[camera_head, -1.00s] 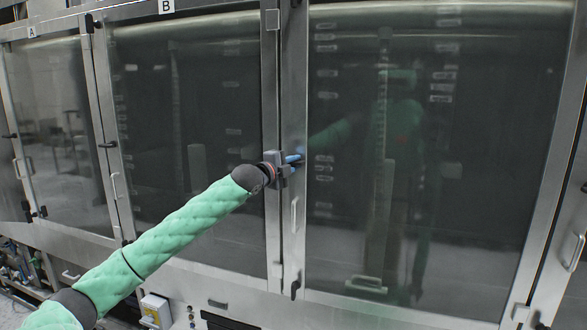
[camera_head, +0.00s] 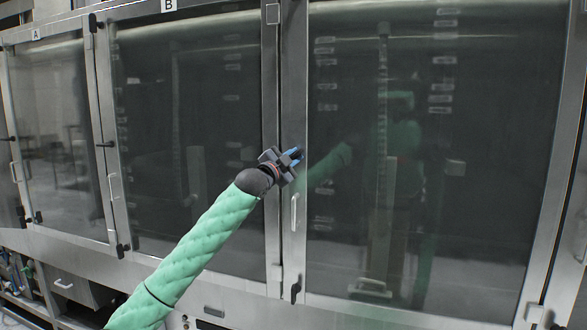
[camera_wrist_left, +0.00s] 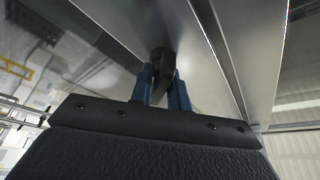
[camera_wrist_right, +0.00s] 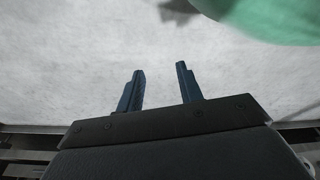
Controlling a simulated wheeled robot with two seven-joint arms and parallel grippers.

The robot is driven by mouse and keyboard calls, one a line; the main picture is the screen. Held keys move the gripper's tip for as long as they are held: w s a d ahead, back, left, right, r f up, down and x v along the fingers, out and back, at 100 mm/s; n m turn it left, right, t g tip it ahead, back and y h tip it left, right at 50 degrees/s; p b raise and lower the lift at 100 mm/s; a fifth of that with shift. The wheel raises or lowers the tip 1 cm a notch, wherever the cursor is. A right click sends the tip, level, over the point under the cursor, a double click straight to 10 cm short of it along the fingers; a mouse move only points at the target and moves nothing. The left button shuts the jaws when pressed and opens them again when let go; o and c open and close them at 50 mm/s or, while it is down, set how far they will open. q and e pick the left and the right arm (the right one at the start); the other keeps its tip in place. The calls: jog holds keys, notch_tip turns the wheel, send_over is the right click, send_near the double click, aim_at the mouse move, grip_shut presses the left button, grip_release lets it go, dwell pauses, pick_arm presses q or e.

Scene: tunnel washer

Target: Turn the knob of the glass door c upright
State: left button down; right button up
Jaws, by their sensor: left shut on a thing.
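The large glass door c (camera_head: 430,220) fills the right of the head view; its letter is out of view. My left gripper (camera_head: 295,156) is at the door's left metal frame, above the handle (camera_head: 295,212). In the left wrist view, my left gripper (camera_wrist_left: 165,90) is shut on a black knob (camera_wrist_left: 162,62), which sits between its blue fingers against the metal frame. In the head view the gripper mostly hides this knob, so I cannot tell its angle there. My right gripper (camera_wrist_right: 160,85) is open and empty above a pale floor in the right wrist view.
A second black knob (camera_head: 296,290) sits lower on the same frame. Door B (camera_head: 195,120) and door A (camera_head: 50,130) are to the left. Door c appears closed and reflects my arm. A green part of my body shows at the top of the right wrist view.

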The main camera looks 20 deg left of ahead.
pick_arm(q)
jog(key=n+b, duration=0.1)
jog(key=n+t+y+b, duration=0.1)
jog(key=n, duration=0.1)
jog(key=n+y+b, duration=0.1)
jog(key=n, duration=0.1)
jog(key=shift+f+t, duration=0.3)
jog(key=n+y+b, duration=0.1)
jog(key=n, duration=0.1)
jog(key=n+t+y+b, duration=0.1)
jog(key=n+b, duration=0.1)
jog(key=n, duration=0.1)
jog(key=shift+r, duration=0.1)
jog(key=shift+n+y, duration=0.6)
jog(key=shift+n, duration=0.4)
jog(key=shift+r+n+y+b, duration=0.15)
jog(key=shift+n+y+b, duration=0.35)
jog(key=shift+n, duration=0.5)
pick_arm(e)
jog(key=w+a+r, duration=0.2)
jog(key=r, duration=0.6)
jog(key=w+a+r+g, duration=0.1)
jog(key=w+a+r, duration=0.2)
jog(key=r, duration=0.5)
jog(key=shift+w+a+r+y, duration=0.3)
jog(key=shift+w+a+r, duration=0.05)
pick_arm(q)
jog(key=c, duration=1.5)
grip_release()
